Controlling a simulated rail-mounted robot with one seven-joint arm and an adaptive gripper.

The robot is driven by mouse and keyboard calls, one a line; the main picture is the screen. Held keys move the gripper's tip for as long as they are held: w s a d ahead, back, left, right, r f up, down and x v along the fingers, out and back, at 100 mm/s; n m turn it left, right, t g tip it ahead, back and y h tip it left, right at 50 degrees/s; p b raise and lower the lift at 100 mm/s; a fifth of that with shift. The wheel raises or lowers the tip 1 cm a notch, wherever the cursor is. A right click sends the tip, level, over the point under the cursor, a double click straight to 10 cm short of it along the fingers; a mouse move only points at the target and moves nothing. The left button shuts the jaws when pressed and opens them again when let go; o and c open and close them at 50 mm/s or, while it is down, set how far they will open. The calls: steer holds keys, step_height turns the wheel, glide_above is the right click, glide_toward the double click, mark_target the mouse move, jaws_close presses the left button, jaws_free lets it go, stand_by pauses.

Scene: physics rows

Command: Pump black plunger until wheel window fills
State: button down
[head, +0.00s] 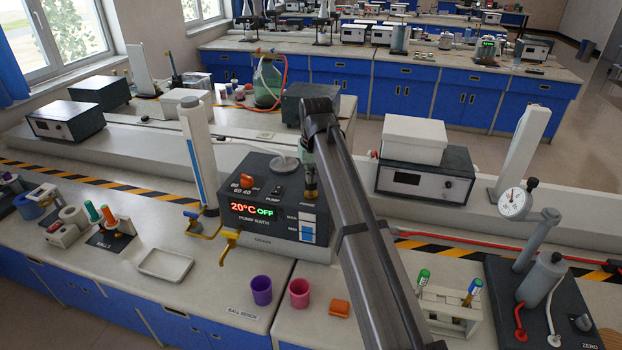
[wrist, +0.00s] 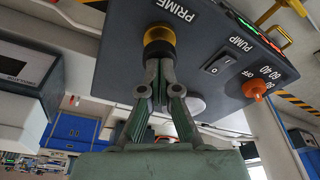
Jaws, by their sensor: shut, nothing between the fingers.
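The dark pump bath (head: 262,205) stands on the bench, its red and green display reading 20°C OFF. Its black plunger (head: 309,181) rises at the top's right side; in the wrist view the plunger, with a gold-coloured collar (wrist: 160,42), is beside the PRIME label. My gripper (wrist: 158,66) is shut, its fingertips at the plunger and partly covering it; I cannot tell whether they touch. A window strip (head: 308,228) marked MAX and MIN on the front shows white and blue areas. I cannot make out a wheel.
An orange knob (wrist: 257,87) and a PUMP rocker switch (wrist: 221,66) share the top. Purple (head: 261,290) and pink (head: 299,293) cups stand in front. A white tray (head: 165,264) lies left.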

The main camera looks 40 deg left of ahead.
steer(key=shift+f, duration=0.35)
steer(key=shift+r, duration=0.1)
steer(key=shift+r+p, duration=1.1)
steer(key=shift+r, duration=0.85)
steer(key=shift+f, duration=0.2)
